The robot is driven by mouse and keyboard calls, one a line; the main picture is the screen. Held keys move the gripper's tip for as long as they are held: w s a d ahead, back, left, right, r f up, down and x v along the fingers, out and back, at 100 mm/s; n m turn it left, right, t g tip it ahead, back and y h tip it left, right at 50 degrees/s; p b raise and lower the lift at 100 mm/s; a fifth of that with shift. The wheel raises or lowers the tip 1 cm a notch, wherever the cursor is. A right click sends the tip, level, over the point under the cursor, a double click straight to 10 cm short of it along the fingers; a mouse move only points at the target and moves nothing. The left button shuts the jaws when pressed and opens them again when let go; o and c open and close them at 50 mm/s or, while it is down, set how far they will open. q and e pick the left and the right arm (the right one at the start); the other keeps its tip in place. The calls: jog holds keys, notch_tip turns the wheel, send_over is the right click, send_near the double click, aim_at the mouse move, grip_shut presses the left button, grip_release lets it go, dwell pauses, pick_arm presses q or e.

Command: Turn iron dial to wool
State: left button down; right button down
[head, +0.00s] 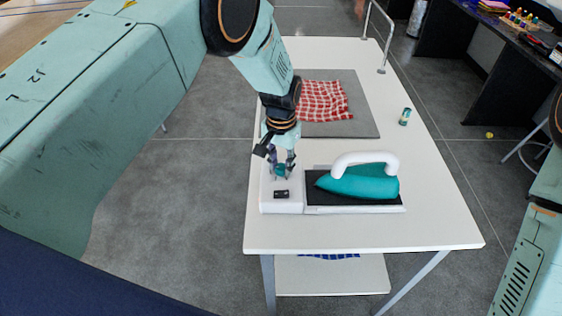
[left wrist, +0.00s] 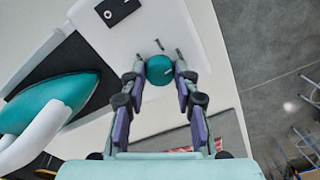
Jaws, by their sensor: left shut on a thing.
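The iron (head: 358,184), teal with a white handle, lies on the dark pad (head: 385,201) of a white station on the table. It also shows at the left of the left wrist view (left wrist: 50,102). The teal round dial (left wrist: 159,69) sits on the white end of the station (head: 268,204). My left gripper (head: 283,169) comes down over the dial, its two fingers on either side, shut on it. Dark marks show on the white surface near the dial in the left wrist view; I cannot read a wool label. My right gripper is not in view.
A grey mat (head: 365,118) with a red checked cloth (head: 325,101) lies behind the station. A small green-labelled can (head: 405,116) stands at the table's right. The white table (head: 350,235) is clear in front. A metal rail (head: 381,60) stands at the far end.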

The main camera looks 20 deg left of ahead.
aim_at(281, 167)
pick_arm(q)
jog(key=shift+s+f, duration=0.2)
jog(key=c, duration=1.5)
grip_release()
jog(key=o, duration=0.5)
jog(key=shift+w, duration=0.3)
jog(key=shift+s+r, duration=0.1)
jog(key=shift+r, duration=0.1)
notch_tip(281, 167, up, 12)
jog(key=shift+f, duration=0.15)
